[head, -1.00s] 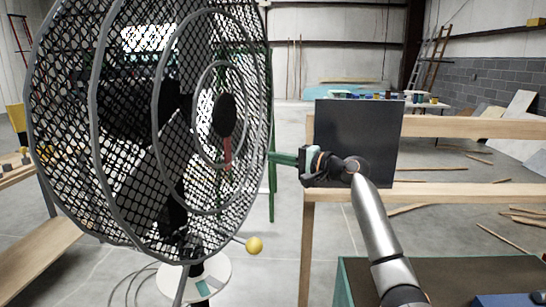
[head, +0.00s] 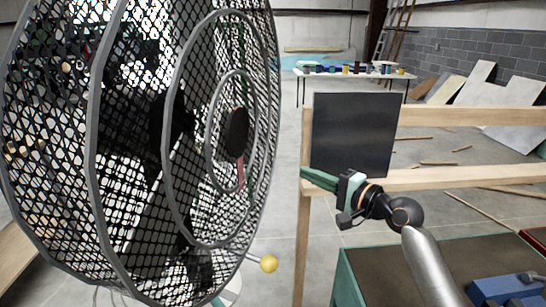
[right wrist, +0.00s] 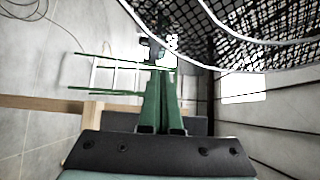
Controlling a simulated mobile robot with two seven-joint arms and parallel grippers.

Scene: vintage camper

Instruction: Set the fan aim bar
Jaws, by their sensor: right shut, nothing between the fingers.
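A large fan (head: 236,132) with a black mesh cage and grey rings fills the left of the head view. A short bar with a yellow ball end (head: 268,264) sticks out to the right below the cage. My right gripper (head: 304,172) has green fingers, shut and empty. In the head view it is above and to the right of the yellow ball, apart from it. In the right wrist view the shut fingers (right wrist: 160,80) point toward the fan cage (right wrist: 245,35). The yellow ball is not seen there. My left gripper is not in view.
A dark square panel (head: 352,135) stands behind my right gripper, by a wooden rail frame (head: 460,176). A teal-edged workbench (head: 440,262) with a blue object (head: 505,290) is at lower right. A table with cans (head: 350,74) stands far back.

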